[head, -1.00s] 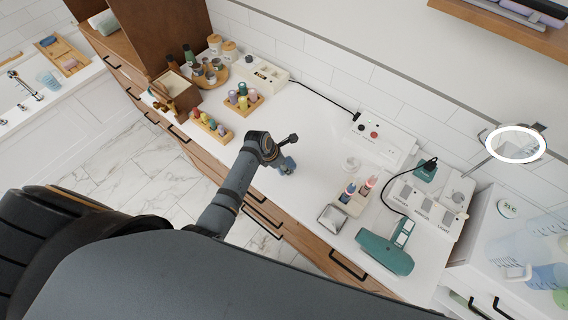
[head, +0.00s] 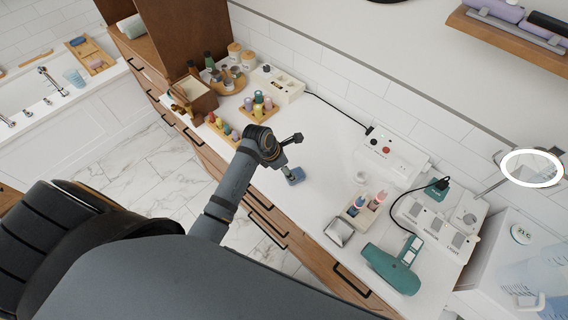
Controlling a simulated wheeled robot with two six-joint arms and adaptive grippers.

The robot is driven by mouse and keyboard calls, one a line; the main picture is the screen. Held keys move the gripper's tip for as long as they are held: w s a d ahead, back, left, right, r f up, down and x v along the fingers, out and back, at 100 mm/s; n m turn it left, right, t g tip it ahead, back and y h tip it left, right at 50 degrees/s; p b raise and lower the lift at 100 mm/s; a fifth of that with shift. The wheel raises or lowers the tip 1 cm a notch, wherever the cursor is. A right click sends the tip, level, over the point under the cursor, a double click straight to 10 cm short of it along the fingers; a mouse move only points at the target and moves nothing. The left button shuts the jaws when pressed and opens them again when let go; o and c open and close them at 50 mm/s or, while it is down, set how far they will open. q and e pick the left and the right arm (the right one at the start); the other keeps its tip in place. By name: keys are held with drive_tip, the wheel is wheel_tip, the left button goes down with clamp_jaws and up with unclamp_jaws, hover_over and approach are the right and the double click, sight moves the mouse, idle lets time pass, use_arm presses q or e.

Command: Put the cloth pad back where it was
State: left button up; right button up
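A small blue pad (head: 296,177), which looks like the cloth pad, is on or just above the white counter near its front edge. My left gripper (head: 287,171) points down at it from above, with its fingertips at the pad's near-left side. The fingers are small and partly hidden by the wrist, so I cannot tell whether they grip the pad or only touch it. My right gripper is not in view.
The white counter (head: 325,160) is clear around the pad. A bottle tray (head: 259,112) and a second small tray (head: 222,130) stand left. A teal hair dryer (head: 392,268), a metal-looking square dish (head: 338,232) and a white control box (head: 392,155) stand right.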

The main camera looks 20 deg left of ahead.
use_arm(q)
drive_tip(key=v, duration=0.4)
idle(0.4)
